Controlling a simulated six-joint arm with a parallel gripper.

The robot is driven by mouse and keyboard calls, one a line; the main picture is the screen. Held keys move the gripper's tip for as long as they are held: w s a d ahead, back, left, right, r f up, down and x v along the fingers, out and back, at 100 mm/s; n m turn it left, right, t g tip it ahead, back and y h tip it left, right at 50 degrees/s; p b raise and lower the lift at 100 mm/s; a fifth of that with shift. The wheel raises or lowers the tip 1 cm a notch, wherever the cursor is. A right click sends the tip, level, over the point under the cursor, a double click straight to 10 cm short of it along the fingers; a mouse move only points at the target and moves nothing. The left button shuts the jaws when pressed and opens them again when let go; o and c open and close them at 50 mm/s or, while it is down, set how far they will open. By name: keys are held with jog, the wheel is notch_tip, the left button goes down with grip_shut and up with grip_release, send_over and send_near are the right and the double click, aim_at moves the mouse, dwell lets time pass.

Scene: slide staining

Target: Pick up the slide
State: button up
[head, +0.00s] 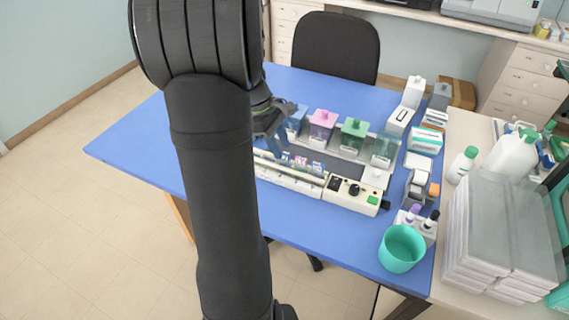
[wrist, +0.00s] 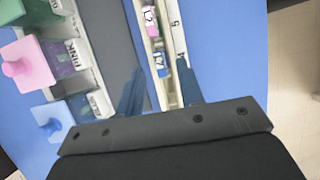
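Several slides with coloured labels stand in a long white rack (head: 290,180) on the blue table, partly hidden by my arm in the head view. Nothing is seen held.
Staining jars with blue, pink (head: 322,122) and green (head: 353,132) lids stand behind the rack. A control box (head: 350,193) is at its right end. Boxes, bottles and a teal cup (head: 401,248) line the table's right side. The front left of the table is clear.

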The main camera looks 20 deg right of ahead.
aim_at(284, 152)
jog(key=x, duration=0.3)
jog(key=shift+s+d+f, duration=0.1)
jog(key=shift+s+f, duration=0.05)
jog(key=shift+f, duration=0.05)
jog(key=shift+c, duration=0.2)
grip_shut()
jog(key=shift+r, duration=0.1)
